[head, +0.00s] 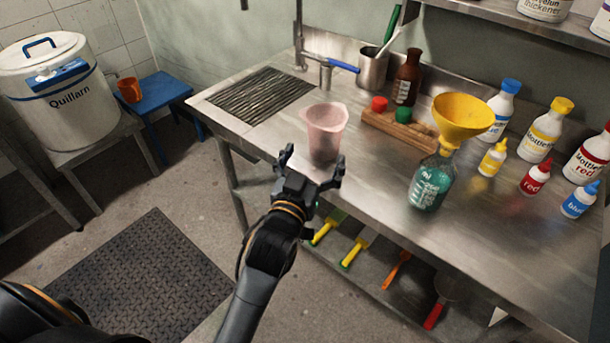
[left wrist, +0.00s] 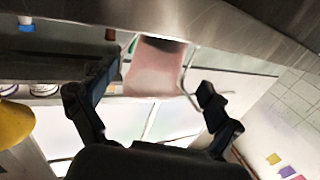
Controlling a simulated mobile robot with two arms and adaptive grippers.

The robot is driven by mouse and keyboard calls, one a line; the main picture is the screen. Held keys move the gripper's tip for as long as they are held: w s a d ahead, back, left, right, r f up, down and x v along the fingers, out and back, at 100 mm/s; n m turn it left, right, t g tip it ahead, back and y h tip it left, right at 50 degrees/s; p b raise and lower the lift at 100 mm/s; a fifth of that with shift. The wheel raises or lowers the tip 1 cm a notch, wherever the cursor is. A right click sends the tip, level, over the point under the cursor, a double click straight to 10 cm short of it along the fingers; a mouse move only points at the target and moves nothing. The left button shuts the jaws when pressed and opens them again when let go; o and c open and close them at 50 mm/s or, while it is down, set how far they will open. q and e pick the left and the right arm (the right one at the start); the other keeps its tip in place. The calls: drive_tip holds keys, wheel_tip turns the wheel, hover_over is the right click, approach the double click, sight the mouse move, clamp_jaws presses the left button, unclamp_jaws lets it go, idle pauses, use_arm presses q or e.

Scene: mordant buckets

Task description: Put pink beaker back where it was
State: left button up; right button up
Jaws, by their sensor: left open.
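The pink beaker (head: 326,128) stands upright on the steel counter (head: 330,210), near its front edge and right of the drain grate. My left gripper (head: 312,163) is open and empty, just in front of the beaker in the head view. In the left wrist view, which is turned upside down, the beaker (left wrist: 155,68) shows in the gap between the spread fingers of the left gripper (left wrist: 140,92). The fingers do not appear closed on it. My right gripper is not in view.
A glass bottle of green liquid (head: 430,188) with a yellow funnel (head: 463,116) stands right of the beaker. A wooden block with capped vials (head: 400,130) and a brown bottle (head: 407,76) are behind. The drain grate (head: 262,95) is left. Tools lie on the shelf below.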

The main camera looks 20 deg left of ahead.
use_arm(q)
drive_tip(key=s, duration=0.6)
drive_tip(key=shift+s+b, duration=0.3)
drive_tip(key=shift+s, duration=0.1)
